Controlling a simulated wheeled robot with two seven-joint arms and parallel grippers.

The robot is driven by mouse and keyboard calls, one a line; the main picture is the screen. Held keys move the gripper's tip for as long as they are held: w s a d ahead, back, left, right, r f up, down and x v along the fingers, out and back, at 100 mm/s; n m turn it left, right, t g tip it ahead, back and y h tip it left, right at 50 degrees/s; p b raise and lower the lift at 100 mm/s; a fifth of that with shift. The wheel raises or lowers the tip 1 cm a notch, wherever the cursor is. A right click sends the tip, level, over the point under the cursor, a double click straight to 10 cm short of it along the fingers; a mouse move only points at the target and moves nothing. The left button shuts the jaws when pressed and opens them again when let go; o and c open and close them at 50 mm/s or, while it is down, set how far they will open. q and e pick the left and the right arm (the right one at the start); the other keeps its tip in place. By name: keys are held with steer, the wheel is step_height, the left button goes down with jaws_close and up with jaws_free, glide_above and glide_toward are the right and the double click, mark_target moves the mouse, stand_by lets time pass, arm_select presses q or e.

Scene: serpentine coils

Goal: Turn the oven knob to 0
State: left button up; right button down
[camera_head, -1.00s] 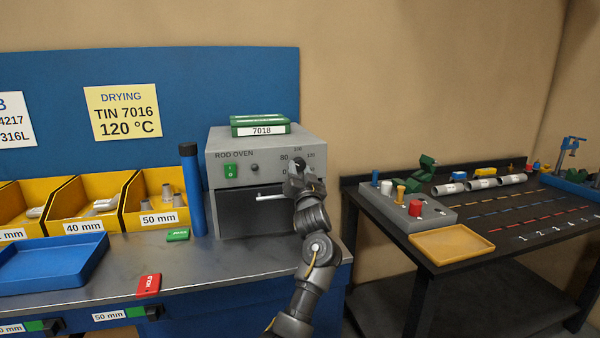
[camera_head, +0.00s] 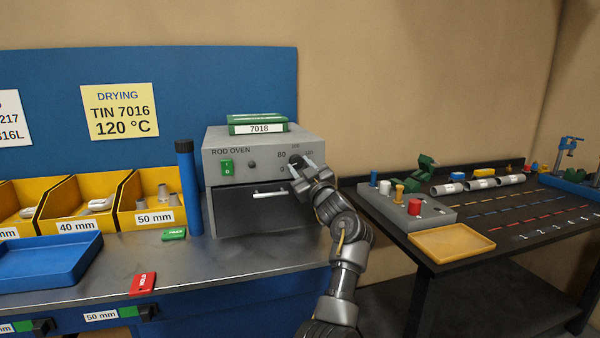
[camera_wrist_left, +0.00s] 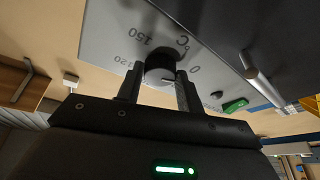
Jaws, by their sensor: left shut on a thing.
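The grey rod oven (camera_head: 222,160) stands on the bench in the head view, with its dial on the upper right of the front panel. The dark round knob (camera_wrist_left: 160,66) shows in the wrist view, with dial numbers 0, 120 and 150 around it. A light mark shows on its near edge; I cannot tell exactly which number it points at. My left gripper (camera_wrist_left: 159,82) has its two fingers on either side of the knob and is shut on it. In the head view my left gripper (camera_head: 300,168) covers part of the dial. My right gripper is not in view.
The oven door has a light bar handle (camera_head: 270,194) below the panel. A green switch (camera_head: 227,168) is at its left. A green box (camera_head: 257,123) lies on top. A blue tube (camera_head: 190,190) stands left of the oven. A black table (camera_head: 500,255) is at right.

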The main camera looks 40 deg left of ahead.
arm_select(q)
steer(key=shift+w+n+g+b, duration=0.1)
steer(key=shift+n+g+b, duration=0.35)
steer(key=shift+n, duration=1.05)
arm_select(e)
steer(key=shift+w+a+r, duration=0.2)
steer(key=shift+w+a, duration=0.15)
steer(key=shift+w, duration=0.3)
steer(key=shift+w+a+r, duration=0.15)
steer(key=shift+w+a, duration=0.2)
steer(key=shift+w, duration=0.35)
arm_select(q)
steer(key=o, duration=1)
steer(key=shift+r, duration=0.1)
steer(key=shift+d, duration=0.1)
steer(key=shift+d+f, duration=0.25)
steer(key=shift+d, duration=0.05)
steer(key=b+v, duration=0.1)
steer(key=v, duration=0.9)
steer(key=shift+r, duration=0.15)
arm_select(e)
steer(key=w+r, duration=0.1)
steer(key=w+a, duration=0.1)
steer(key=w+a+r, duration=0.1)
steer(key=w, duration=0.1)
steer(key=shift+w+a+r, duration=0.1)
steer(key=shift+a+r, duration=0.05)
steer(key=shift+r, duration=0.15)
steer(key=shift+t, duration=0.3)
